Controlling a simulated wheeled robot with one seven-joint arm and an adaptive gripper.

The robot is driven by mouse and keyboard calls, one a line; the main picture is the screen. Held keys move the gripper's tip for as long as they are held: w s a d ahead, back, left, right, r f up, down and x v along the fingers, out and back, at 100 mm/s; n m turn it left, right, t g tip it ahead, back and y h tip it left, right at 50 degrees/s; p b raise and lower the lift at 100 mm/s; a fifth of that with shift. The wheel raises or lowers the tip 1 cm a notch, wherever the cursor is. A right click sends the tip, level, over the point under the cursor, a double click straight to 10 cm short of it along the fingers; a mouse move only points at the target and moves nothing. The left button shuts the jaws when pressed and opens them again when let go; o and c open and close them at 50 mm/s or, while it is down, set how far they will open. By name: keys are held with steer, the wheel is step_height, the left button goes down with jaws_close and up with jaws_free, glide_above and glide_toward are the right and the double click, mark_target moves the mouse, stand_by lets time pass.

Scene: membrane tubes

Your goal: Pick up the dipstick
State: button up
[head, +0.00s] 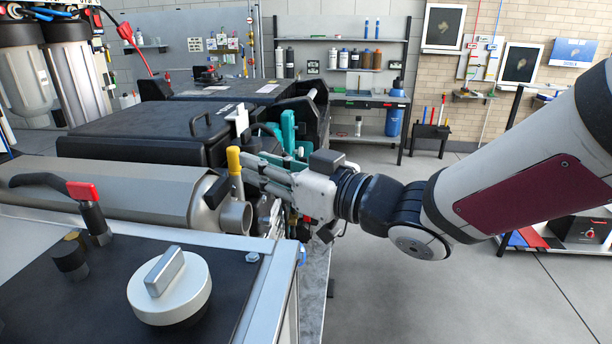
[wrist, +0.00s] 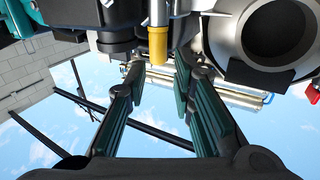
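The dipstick appears to be the upright rod with a yellow top (head: 234,160) beside the metal cylinder's end in the head view. In the wrist view its yellow end (wrist: 157,45) shows at the top centre, with a grey metal shaft running up out of frame. My gripper (head: 252,172) reaches in from the right, its fingers pointing left at the dipstick. In the wrist view my gripper (wrist: 158,68) has its two dark green-padded fingers apart, with the yellow end between or just beyond their tips. I cannot tell whether either finger touches it. The dipstick's lower part is partly hidden.
A large metal cylinder (head: 110,190) with an open pipe end (head: 235,216) lies close by; the pipe's opening also shows in the wrist view (wrist: 274,32). A black-topped cabinet with a white knob (head: 168,287) stands in front. Open floor (head: 430,290) lies to the right.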

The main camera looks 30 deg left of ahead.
mark_target(233, 148)
steer(key=a, duration=0.3)
steer(key=w+a, duration=0.1)
steer(key=a, duration=0.3)
steer(key=shift+w+a+r+p, duration=0.1)
steer(key=shift+w+r+p, duration=0.1)
steer(key=shift+p, duration=0.2)
jaws_close()
